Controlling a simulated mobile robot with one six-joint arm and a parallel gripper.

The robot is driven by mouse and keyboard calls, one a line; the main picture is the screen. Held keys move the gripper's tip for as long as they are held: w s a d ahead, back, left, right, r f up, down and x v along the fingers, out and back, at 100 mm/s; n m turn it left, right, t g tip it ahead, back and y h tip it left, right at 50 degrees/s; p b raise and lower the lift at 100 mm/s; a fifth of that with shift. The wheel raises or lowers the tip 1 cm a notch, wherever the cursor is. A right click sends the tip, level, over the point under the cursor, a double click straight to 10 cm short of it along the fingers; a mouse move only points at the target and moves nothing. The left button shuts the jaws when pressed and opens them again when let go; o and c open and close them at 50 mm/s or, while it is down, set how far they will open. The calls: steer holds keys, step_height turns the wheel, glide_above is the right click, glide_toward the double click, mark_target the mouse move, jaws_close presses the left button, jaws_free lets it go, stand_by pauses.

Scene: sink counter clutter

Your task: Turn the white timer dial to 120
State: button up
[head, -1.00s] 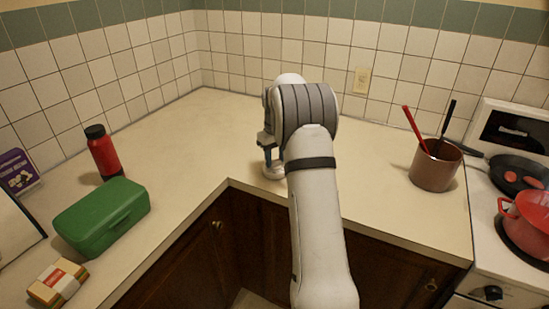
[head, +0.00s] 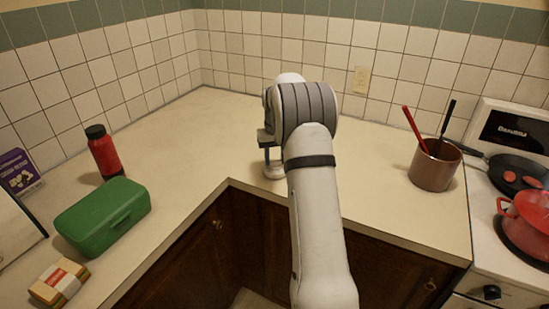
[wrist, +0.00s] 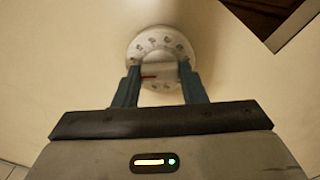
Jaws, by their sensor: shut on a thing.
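The white timer dial (wrist: 158,42) is a round disc with dark marks around its rim, too blurred to read. In the head view its pale base (head: 273,173) shows on the counter, mostly behind my wrist. My gripper (wrist: 160,71) is above the timer, its two blue-grey fingers shut on the raised grip bar across the dial's middle. A small red mark shows on the bar near the left finger. The near part of the dial is partly hidden by the fingers.
A brown pot of utensils (head: 436,166) and a stove with a red pot (head: 527,222) are at right. A green box (head: 102,216), red bottle (head: 105,155) and small packet (head: 59,283) are at left. The counter (head: 215,125) around the timer is clear.

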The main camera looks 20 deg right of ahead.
mark_target(275, 161)
steer(key=shift+m, duration=0.4)
stand_by(1.4)
stand_by(0.5)
steer(key=o, duration=1)
step_height(275, 161, up, 8)
steer(key=shift+f, duration=0.1)
